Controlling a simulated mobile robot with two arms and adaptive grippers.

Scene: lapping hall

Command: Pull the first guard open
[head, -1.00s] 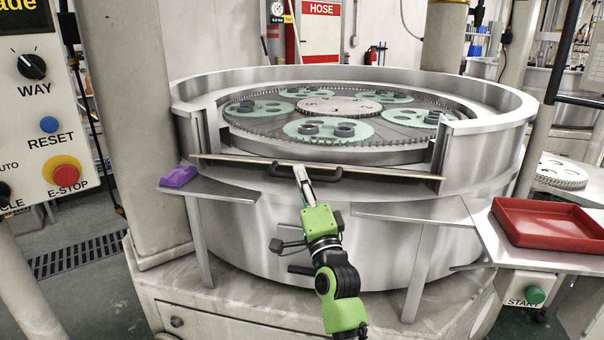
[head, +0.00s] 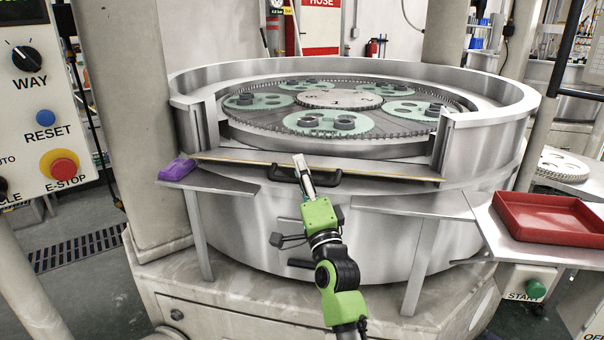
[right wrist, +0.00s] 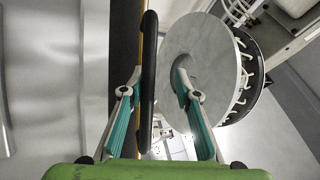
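The guard (head: 400,178) is a metal panel with a thin yellowish top edge, set across the front opening of the round lapping machine. Its black bar handle (head: 334,180) sits at the middle of that edge. My right gripper (head: 302,166) reaches the handle from the front, with its fingertips at and above the bar. In the right wrist view the handle (right wrist: 149,60) runs between the two teal-padded fingers of the gripper (right wrist: 158,100). The fingers are apart. The bar lies close to the left finger, with a clear gap to the right one. My left gripper is out of view.
The machine's rim (head: 490,108) surrounds a plate with several green carriers (head: 325,123). A purple item (head: 177,169) lies on the left side shelf (head: 222,184). A red tray (head: 550,220) stands at the right. A control panel with an E-stop (head: 63,167) is at the left.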

